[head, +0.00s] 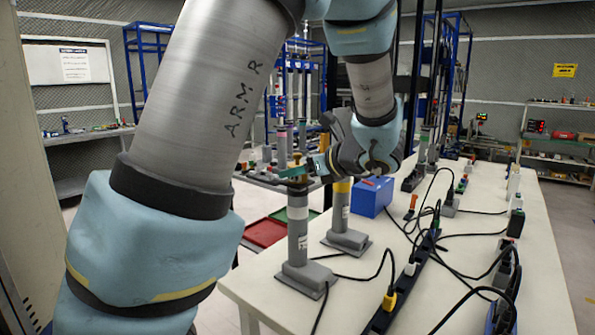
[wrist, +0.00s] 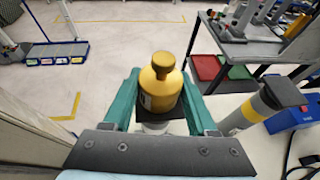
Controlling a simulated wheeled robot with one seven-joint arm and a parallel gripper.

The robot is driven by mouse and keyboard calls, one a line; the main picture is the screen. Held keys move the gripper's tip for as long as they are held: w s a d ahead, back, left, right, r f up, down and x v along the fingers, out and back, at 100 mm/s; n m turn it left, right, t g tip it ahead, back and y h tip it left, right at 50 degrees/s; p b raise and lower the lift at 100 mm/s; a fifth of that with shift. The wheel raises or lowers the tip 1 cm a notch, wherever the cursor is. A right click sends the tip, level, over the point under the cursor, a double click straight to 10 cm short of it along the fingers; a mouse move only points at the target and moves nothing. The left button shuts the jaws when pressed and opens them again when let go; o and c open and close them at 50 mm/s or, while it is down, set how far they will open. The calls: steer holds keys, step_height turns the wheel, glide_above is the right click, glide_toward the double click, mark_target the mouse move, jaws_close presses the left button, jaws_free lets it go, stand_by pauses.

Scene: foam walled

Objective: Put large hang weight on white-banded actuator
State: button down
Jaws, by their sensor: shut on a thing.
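A brass-coloured hang weight (wrist: 160,90) with a knob on top sits upright between the teal fingers of my gripper (wrist: 160,80). My gripper is shut on it. In the head view the weight (head: 297,159) is partly covered by the fingers (head: 299,170). The white-banded actuator (head: 298,240) stands upright on a grey base at the table's near left corner. The weight is right over its dark top. In the wrist view the dark top (wrist: 159,141) shows just below the weight. I cannot tell whether weight and top touch.
A yellow-banded actuator (head: 341,205) stands close by on the right, with a blue box (head: 371,197) behind it. Power strips and black cables (head: 440,262) run along the white table (head: 490,192). Red (head: 265,233) and green trays lie beyond the table's left edge.

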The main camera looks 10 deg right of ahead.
steer(key=shift+c, duration=1)
jaws_free()
steer(key=shift+f, duration=0.1)
steer(key=shift+d+r, duration=0.1)
steer(key=shift+r, duration=0.1)
steer(key=b+v, duration=0.1)
steer(key=v, duration=1.1)
steer(key=shift+b, duration=0.3)
steer(key=shift+f, duration=0.1)
